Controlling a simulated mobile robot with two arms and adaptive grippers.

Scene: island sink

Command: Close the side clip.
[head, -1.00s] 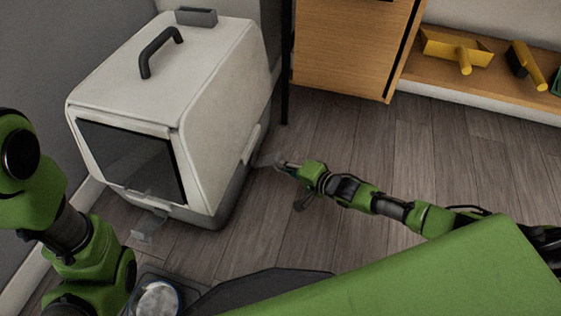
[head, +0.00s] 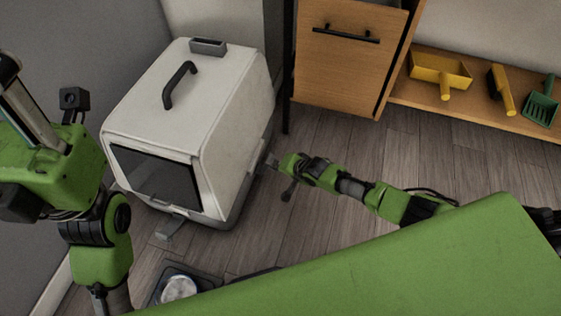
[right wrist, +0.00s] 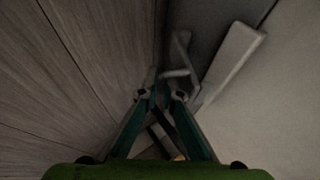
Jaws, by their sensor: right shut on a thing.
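The white litter box (head: 190,110) with a grey base stands on the floor at the left in the head view. The side clip shows as a small grey piece (head: 268,159) low on its right side, sticking outward. In the right wrist view the thin grey clip (right wrist: 181,58) reaches the fingertips. My right gripper (head: 276,164) is low beside the box and shut on the side clip; it also shows in the right wrist view (right wrist: 163,94). My left arm is at the left edge of the head view; its fingers cannot be made out clearly.
A wooden cabinet (head: 345,65) and a low shelf with a yellow dustpan (head: 440,70), a yellow brush (head: 502,90) and a green scoop (head: 542,100) stand behind.

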